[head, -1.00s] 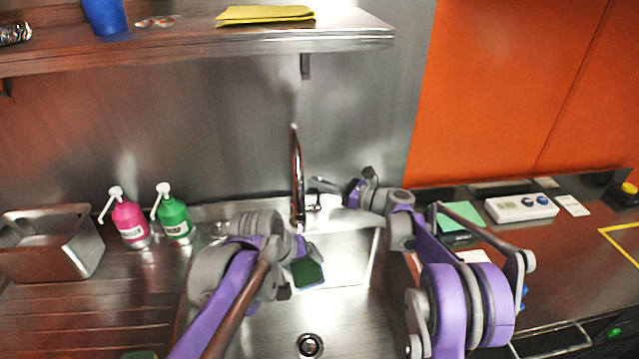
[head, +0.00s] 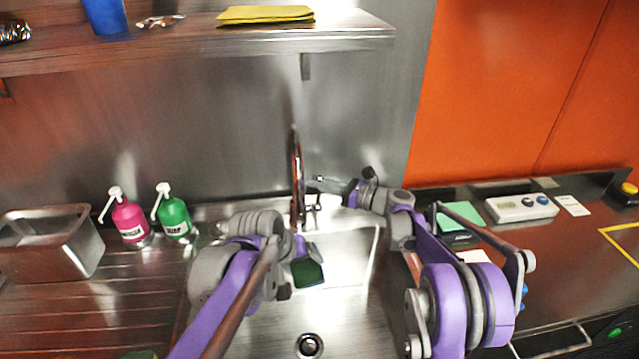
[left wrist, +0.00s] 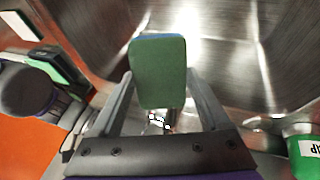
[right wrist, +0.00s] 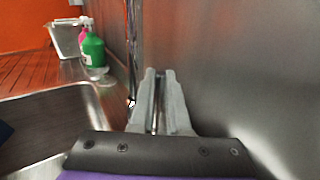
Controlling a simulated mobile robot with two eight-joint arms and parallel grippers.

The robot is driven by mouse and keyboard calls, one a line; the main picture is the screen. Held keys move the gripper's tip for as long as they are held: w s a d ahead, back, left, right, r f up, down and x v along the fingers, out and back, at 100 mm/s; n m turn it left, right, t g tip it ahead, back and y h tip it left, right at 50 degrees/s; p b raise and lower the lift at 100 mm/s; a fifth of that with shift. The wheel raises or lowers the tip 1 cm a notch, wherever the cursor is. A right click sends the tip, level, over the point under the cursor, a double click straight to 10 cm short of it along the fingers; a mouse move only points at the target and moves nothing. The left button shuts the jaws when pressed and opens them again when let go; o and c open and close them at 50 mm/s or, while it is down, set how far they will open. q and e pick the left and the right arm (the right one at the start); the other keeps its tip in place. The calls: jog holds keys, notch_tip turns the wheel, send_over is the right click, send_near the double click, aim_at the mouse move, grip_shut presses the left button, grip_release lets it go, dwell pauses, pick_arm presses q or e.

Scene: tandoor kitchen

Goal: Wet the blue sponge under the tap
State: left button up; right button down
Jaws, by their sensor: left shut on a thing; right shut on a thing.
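The sponge shows a dark green face in the head view (head: 308,273) and a green face with a thin blue edge in the left wrist view (left wrist: 158,75). My left gripper (left wrist: 158,92) is shut on it and holds it over the sink basin (head: 345,315), below and in front of the tap. The tap (head: 297,165) is a tall curved metal spout at the back of the sink. My right gripper (right wrist: 160,78) is shut on a thin part beside the spout, seemingly the tap's lever; the fingers mostly hide it. I cannot make out running water.
A pink bottle (head: 129,220) and a green pump bottle (head: 174,217) stand left of the sink near a metal bin (head: 50,240). A shelf (head: 200,45) hangs above. A white control box (head: 521,208) lies on the right counter.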

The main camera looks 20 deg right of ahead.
jog(key=shift+s, duration=0.1)
jog(key=shift+s+a+n, duration=0.1)
jog(key=shift+s+n, duration=0.4)
jog(key=shift+n, duration=0.1)
jog(key=c, duration=0.9)
grip_release()
jog(key=v, duration=1.2)
jog(key=shift+f, duration=0.4)
